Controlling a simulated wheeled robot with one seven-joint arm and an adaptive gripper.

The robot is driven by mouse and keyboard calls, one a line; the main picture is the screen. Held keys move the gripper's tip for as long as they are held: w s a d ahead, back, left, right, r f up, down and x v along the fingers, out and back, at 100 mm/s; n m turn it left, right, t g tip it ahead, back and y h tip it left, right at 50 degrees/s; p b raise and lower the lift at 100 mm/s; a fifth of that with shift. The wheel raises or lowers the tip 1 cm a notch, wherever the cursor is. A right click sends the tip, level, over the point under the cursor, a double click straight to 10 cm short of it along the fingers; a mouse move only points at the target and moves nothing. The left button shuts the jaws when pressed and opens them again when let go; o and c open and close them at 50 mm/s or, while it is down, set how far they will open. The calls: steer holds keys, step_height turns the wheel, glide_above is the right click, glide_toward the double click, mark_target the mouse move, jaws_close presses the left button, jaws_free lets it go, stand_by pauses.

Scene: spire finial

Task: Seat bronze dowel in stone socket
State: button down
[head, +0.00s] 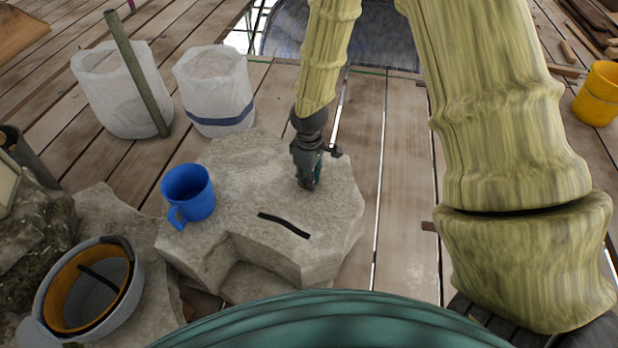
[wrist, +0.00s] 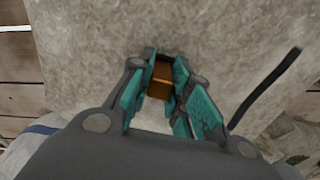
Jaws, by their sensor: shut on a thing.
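The stone block (head: 255,155) stands on the plank deck in the head view, with a pale, rough top. My gripper (head: 308,182) points down over the right part of its top. In the wrist view, my gripper (wrist: 160,85) is shut on the bronze dowel (wrist: 160,76), which shows as a short orange-brown piece between the teal finger pads. The dowel is hidden by the fingers in the head view. The stone surface lies right beyond the dowel. I cannot make out the socket or tell whether the dowel touches the stone.
A black strip (head: 284,225) lies on the stone, left of my gripper. A blue mug (head: 189,193) stands at the stone's left side. A grey bucket (head: 124,306) with an orange inside is lower left. Two white sacks (head: 213,88) (head: 112,92) stand behind.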

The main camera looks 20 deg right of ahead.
steer(key=c, duration=1.3)
jaws_free()
steer(key=shift+f, duration=0.1)
step_height(320, 180, up, 12)
steer(key=p, duration=0.5)
steer(key=shift+p, duration=0.3)
